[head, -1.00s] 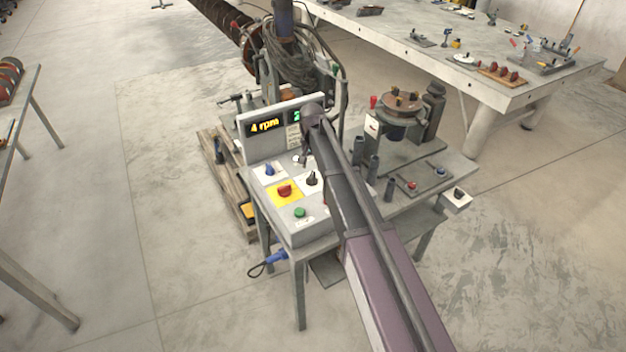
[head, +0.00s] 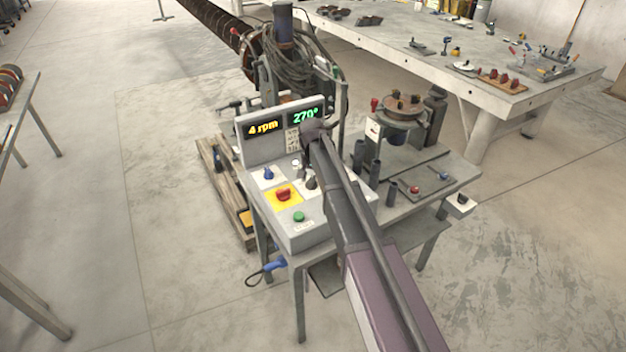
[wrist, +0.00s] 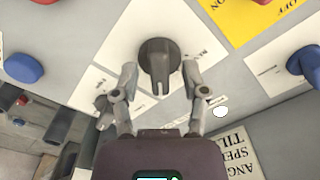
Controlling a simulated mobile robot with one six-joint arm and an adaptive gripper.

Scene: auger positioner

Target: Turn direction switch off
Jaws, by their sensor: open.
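A black rotary knob (wrist: 158,60), which I take for the direction switch, sits on a white label plate in the wrist view. Its pointer end faces my gripper; the lettering beside it is too small to read surely. My gripper (wrist: 159,74) is open, with one finger on each side of the knob and visible gaps between. In the head view, my gripper (head: 306,172) is over the control panel (head: 309,237), at the dark knob (head: 311,183), and my arm hides part of that area.
A red switch on a yellow plate (head: 271,197), a blue knob (head: 268,174) and a green button (head: 299,217) are close by. The upright display panel (head: 262,149) reads 4 rpm and 270°. Dark upright tubes (head: 374,173) stand to the right.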

